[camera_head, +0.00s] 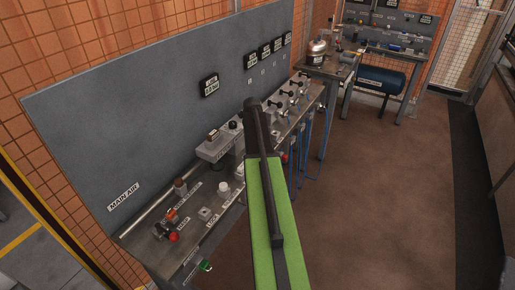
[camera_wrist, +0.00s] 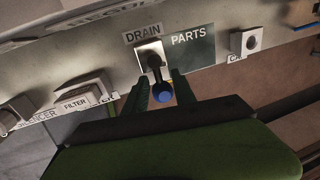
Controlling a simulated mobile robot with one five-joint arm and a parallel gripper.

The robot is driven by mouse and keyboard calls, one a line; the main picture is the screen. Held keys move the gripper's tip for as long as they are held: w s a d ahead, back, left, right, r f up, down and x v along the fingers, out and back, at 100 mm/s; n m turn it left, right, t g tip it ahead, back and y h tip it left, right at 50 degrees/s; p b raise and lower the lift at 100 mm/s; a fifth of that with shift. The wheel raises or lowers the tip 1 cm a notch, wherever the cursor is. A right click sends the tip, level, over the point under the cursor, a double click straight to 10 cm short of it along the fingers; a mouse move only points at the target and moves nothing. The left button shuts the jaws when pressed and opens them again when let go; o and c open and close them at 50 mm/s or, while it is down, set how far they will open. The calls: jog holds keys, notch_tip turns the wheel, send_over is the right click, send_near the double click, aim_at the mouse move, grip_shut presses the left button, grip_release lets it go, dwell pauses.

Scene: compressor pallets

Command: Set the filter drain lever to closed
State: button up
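The drain lever (camera_wrist: 156,63) is a dark lever with a blue round knob (camera_wrist: 163,93), on a pale square plate under a DRAIN label (camera_wrist: 142,34) in the wrist view. It points down in that picture, towards my gripper. My gripper (camera_wrist: 161,78) is open, with one dark green finger on each side of the lever and knob. The knob lies between the fingers; a small gap shows, and I cannot tell whether either finger touches it. In the head view my green and dark arm covers part of the bench, and the fingers and the lever cannot be made out.
A FILTER-labelled block (camera_wrist: 82,94) sits left of the lever in the wrist view, and a dark PARTS panel (camera_wrist: 192,48) and a square button-like fitting (camera_wrist: 246,42) sit right. The head view shows the grey back panel (camera_head: 110,110), blue hoses (camera_head: 301,165) and open brown floor (camera_head: 385,180).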

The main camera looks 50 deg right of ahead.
jog(key=shift+w+a, duration=0.1)
jog(key=shift+w, duration=0.05)
jog(key=shift+r, duration=0.1)
jog(key=a+r+p, duration=0.1)
jog(key=r+p, duration=0.4)
jog(key=a+r+p, duration=0.1)
jog(key=r+p, duration=0.5)
jog(key=a+r+p, duration=0.1)
jog(key=r+p, duration=0.5)
jog(key=shift+s+a, duration=0.15)
jog(key=shift+s, duration=0.2)
